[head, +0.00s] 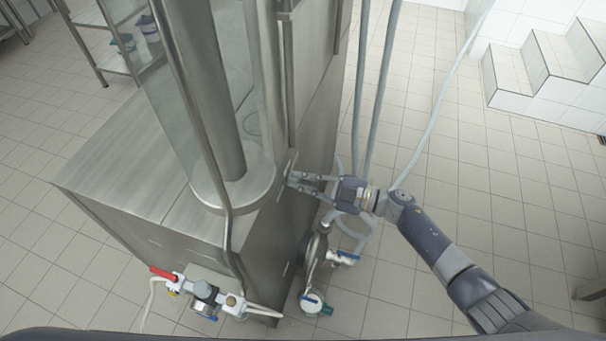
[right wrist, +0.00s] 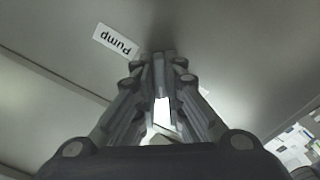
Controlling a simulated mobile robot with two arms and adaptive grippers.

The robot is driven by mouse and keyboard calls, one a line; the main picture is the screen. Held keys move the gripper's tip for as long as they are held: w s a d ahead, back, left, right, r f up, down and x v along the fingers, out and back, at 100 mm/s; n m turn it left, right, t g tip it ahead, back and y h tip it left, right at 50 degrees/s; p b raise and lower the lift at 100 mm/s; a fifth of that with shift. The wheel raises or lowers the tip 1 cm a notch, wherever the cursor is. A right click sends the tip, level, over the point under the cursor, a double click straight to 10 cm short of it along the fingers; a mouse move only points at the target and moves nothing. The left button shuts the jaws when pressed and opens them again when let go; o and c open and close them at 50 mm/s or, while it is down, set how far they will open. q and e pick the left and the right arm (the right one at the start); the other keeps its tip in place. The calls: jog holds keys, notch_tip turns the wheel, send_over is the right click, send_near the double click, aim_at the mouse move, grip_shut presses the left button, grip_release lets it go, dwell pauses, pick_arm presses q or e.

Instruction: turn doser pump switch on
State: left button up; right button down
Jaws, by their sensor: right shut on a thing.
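My right gripper (head: 291,180) reaches in from the right to the side wall of the steel cup filler machine (head: 140,160). In the right wrist view its fingers (right wrist: 162,60) come together against the metal panel (right wrist: 60,40), beside a white label reading "Pump" (right wrist: 115,41). The fingers are shut on the pump switch, which they hide almost wholly, so its position cannot be told. My left gripper does not show in the head view.
A pump with hoses (head: 314,249) stands low beside the machine, below my right gripper. A valve with a red handle (head: 163,272) is at the front. Grey vertical pipes (head: 378,90) stand behind my right gripper. White steps (head: 545,65) are at the upper right. Open tiled floor (head: 480,190) lies to the right.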

jog(key=m+p, duration=0.1)
jog(key=m, duration=0.2)
jog(key=shift+m+p, duration=0.3)
jog(key=shift+p, duration=0.05)
jog(key=shift+m+p, duration=0.6)
jog(key=shift+m, duration=1.2)
jog(key=c, duration=1.7)
grip_release()
